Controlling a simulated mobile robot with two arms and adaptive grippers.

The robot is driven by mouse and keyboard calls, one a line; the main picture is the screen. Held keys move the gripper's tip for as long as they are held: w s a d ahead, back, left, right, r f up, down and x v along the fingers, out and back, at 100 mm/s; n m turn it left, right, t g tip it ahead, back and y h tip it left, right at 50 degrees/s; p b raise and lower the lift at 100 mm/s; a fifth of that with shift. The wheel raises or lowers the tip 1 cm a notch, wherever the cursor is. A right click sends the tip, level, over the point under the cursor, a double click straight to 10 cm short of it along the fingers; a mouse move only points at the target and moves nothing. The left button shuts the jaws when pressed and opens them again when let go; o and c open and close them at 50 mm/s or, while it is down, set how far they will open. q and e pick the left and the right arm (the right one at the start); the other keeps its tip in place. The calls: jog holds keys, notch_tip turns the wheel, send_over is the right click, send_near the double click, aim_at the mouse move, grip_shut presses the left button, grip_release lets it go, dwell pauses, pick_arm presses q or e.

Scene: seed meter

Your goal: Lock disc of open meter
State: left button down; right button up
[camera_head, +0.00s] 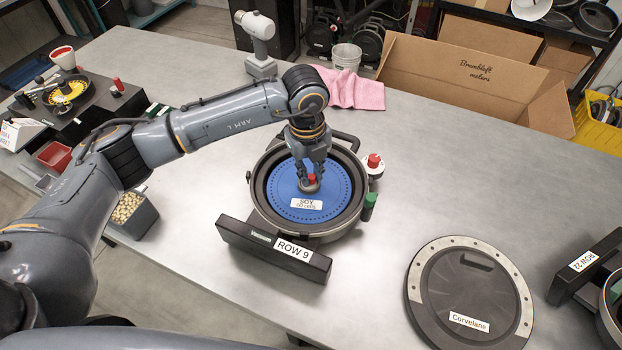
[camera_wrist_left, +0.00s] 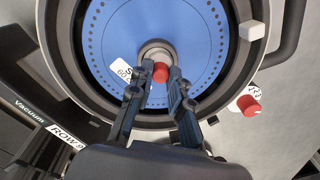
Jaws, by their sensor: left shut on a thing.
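The open ROW 9 meter (camera_head: 258,238) stands on the table in the middle of the head view. Its blue seed disc (camera_head: 338,195), labelled SOY, lies inside the round housing. My left gripper (camera_head: 309,184) reaches down to the disc's centre, shut on the red-marked hub knob (camera_head: 312,178). In the left wrist view the two fingers (camera_wrist_left: 160,85) stand on either side of the red knob (camera_wrist_left: 160,72), in front of the grey hub. The fingers hide part of the hub and the disc's near edge. My right gripper is in neither view.
The round Corvelane cover (camera_head: 450,280) lies on the table at the right. A pink cloth (camera_head: 352,90), a cordless tool (camera_head: 258,40) and an open cardboard box (camera_head: 470,75) are behind. A bin of seeds (camera_head: 128,208) is at the left.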

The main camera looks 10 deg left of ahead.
pick_arm(q)
jog(key=m+b, duration=0.8)
jog(key=shift+w+f, duration=0.1)
jog(key=shift+f, duration=0.05)
jog(key=shift+r+m+g+b, duration=0.2)
jog(key=shift+m+g+b, duration=0.1)
jog(key=shift+m+b, duration=1.7)
jog(key=shift+m, duration=0.3)
jog(key=c, duration=1.2)
grip_release()
jog(key=r, duration=1.2)
jog(key=shift+w+a, duration=0.1)
jog(key=shift+a, duration=0.2)
